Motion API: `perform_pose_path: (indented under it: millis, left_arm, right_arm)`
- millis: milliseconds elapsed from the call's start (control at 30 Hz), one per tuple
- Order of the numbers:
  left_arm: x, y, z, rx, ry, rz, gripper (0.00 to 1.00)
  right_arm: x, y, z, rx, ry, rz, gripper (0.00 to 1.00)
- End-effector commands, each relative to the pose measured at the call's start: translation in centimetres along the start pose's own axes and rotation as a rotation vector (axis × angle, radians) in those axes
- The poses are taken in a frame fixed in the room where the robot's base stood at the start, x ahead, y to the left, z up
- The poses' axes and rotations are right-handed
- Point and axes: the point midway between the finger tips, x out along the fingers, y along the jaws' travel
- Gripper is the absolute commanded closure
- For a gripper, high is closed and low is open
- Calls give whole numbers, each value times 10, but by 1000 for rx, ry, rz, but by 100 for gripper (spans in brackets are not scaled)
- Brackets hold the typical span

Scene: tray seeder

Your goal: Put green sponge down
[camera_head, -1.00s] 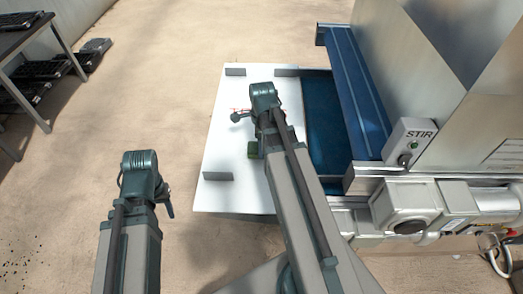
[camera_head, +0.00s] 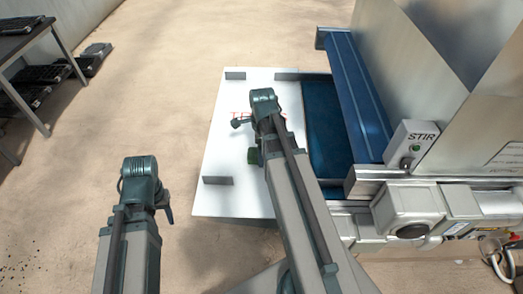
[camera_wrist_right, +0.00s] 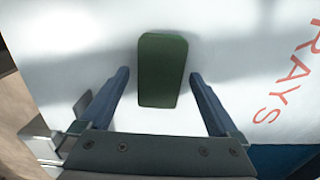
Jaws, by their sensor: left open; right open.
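The green sponge (camera_head: 254,156) lies on the white board with the red lettering, in the middle of the head view and partly beside my right arm. In the right wrist view the sponge (camera_wrist_right: 162,70) is between the two fingers of my right gripper (camera_wrist_right: 159,76), with a gap on each side. That gripper is open; in the head view my forearm mostly hides it. My left gripper (camera_head: 168,212) is open and empty, out over the floor left of the board.
The white board (camera_head: 215,150) has grey blocks (camera_head: 217,181) near its corners. A table with black trays (camera_head: 45,80) is at the far left. The floor between is clear.

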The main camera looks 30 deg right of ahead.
Motion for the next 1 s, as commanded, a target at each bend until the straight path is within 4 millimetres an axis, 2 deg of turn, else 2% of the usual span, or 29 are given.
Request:
perform_pose_path:
  millis: [267, 800, 1000]
  left_arm:
    - [-19, -2, 1, 0, 0, 0, 50]
    - [-100, -10, 6, 0, 0, 0, 50]
    - [-120, -12, 7, 0, 0, 0, 50]
  right_arm:
    - [-19, 0, 0, 0, 0, 0, 3]
    - [-100, 0, 0, 0, 0, 0, 3]
    - [-121, 0, 0, 0, 0, 0, 3]
